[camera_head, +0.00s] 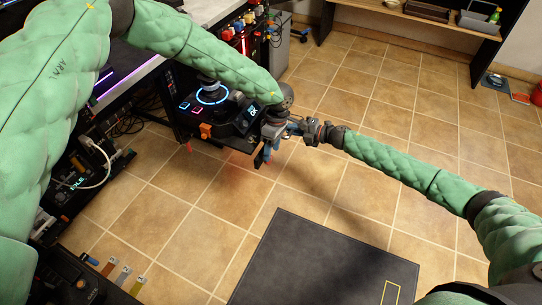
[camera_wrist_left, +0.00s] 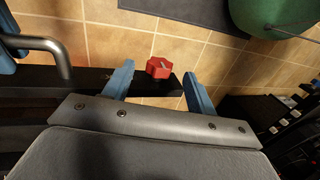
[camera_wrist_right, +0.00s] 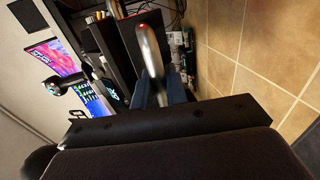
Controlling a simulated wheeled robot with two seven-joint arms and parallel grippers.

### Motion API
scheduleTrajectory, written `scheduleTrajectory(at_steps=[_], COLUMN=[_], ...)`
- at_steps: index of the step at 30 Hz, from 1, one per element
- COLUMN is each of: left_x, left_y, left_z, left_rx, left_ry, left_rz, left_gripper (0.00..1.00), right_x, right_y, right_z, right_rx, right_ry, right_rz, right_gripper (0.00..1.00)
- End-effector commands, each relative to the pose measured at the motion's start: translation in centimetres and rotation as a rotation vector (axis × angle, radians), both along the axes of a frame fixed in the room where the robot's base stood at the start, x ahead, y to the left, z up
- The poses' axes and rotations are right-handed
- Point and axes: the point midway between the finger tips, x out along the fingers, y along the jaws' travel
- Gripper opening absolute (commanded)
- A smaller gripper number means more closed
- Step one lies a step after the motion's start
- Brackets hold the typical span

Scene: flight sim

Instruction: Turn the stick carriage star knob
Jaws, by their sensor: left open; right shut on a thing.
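The red star knob (camera_wrist_left: 159,67) sits on a dark bar in the left wrist view. My left gripper (camera_wrist_left: 158,75) is open, with one blue finger on each side of the knob and visible gaps between. In the head view my left gripper (camera_head: 267,152) is at the front right corner of the stick carriage (camera_head: 226,125), and the knob is hidden there. My right gripper (camera_wrist_right: 162,88) is shut on a silver metal handle (camera_wrist_right: 149,48). The handle's bent end also shows at upper left in the left wrist view (camera_wrist_left: 55,48).
A joystick (camera_head: 209,88) with a blue glowing ring stands on the carriage, beside an orange part (camera_head: 206,130). A dark mat (camera_head: 310,265) lies on the tiled floor. A rack with cables (camera_head: 85,165) is at the left. Open floor lies to the right.

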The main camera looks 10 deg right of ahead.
Motion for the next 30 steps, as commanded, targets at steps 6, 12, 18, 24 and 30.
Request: scheduleTrajectory(at_steps=[6, 12, 18, 24, 30], left_x=[-0.5, -0.7, -0.7, -0.7, -0.6], left_y=[0.4, 0.5, 0.5, 0.5, 0.5], left_z=[-2.4, -3.1, -3.2, -3.2, -3.1], left_rx=[0.000, 0.000, -0.001, -0.001, -0.002], left_ry=[0.000, 0.000, -0.001, -0.001, -0.002], left_rz=[0.000, 0.000, 0.000, 0.000, 0.000], left_gripper=[0.57, 0.57, 0.57, 0.24, 0.12], right_x=[0.3, 0.3, 0.3, 0.3, 0.3], right_y=[-0.2, -0.2, -0.2, -0.2, -0.2], right_z=[0.4, 0.4, 0.4, 0.4, 0.4], right_rx=[0.000, 0.000, 0.000, 0.000, 0.000], right_ry=[-0.005, -0.005, -0.005, -0.005, -0.005], right_rz=[-0.004, -0.004, -0.004, -0.004, -0.004], right_gripper=[0.00, 0.00, 0.00, 0.00, 0.00])
